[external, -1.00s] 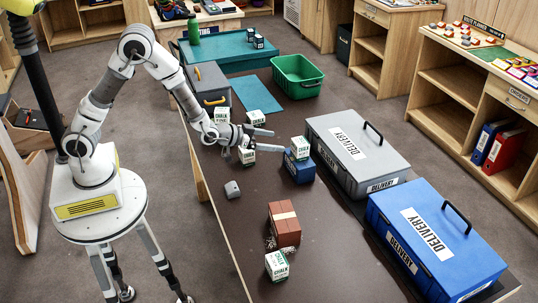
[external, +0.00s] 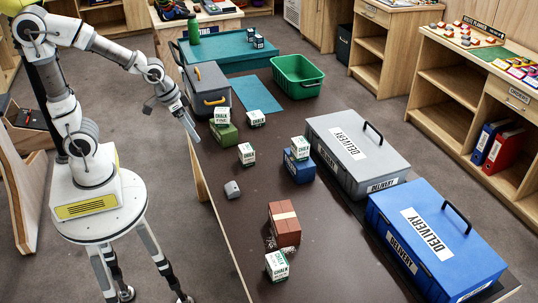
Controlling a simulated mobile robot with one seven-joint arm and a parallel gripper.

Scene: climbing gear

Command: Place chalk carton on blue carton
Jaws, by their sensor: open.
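A white and green chalk carton (external: 300,147) sits on top of the blue carton (external: 299,172), which stands on the dark table beside the grey delivery box. My gripper (external: 190,127) is open and empty, raised near the table's left edge with its fingers pointing down. It is well apart from the blue carton. Another chalk carton (external: 222,116) sits on a green carton (external: 223,133) just right of my gripper. More chalk cartons stand directly on the table: one in the middle (external: 246,154), one behind it (external: 256,118) and one in front (external: 277,266).
A red-brown carton (external: 284,224) and a small grey block (external: 232,189) are on the table (external: 340,260). A grey delivery box (external: 357,155) and a blue delivery box (external: 437,241) line the right side. A green bin (external: 297,77) and a grey toolbox (external: 207,88) stand farther back.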

